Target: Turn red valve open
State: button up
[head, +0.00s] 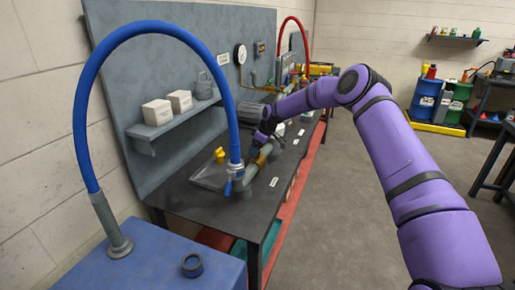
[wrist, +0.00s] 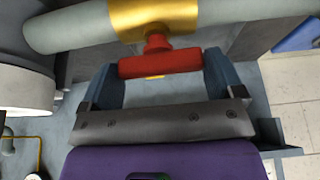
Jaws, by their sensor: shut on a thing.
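The red valve handle (wrist: 160,65) is a short bar on a stem, fixed to a brass valve body (wrist: 152,17) on a grey pipe (wrist: 80,28) in the wrist view. The bar lies roughly along the pipe, slightly tilted. My gripper (wrist: 162,72) has one finger at each end of the bar and is shut on it. In the head view my gripper (head: 262,142) is at the brass part on the grey pipe (head: 250,172), above the bench. The red handle cannot be made out there.
A blue hose (head: 152,25) arches from a blue cabinet (head: 150,262) to the pipe on the dark bench (head: 230,203). A yellow part (head: 219,155) sits on a grey plate left of the pipe. A shelf (head: 178,121) holds boxes behind.

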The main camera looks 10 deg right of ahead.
jog(key=o, duration=0.7)
jog(key=v, duration=1.1)
jog(key=s+a+r+m+t+h, duration=0.1)
jog(key=s+r+m+h, duration=0.3)
jog(key=s+r, duration=2.2)
jog(key=s+d+m, duration=0.1)
jog(key=s+m, duration=0.1)
jog(key=s, duration=0.9)
jog(key=s+d+f+m+t, duration=0.1)
jog(key=s+d+m, duration=0.1)
jog(key=s, duration=0.9)
jog(key=s+d+m, duration=0.1)
jog(key=s+m, duration=0.2)
jog(key=s, duration=0.9)
jog(key=shift+d+f+t, duration=0.15)
jog(key=shift+d+t, duration=0.05)
jog(key=shift+t, duration=0.1)
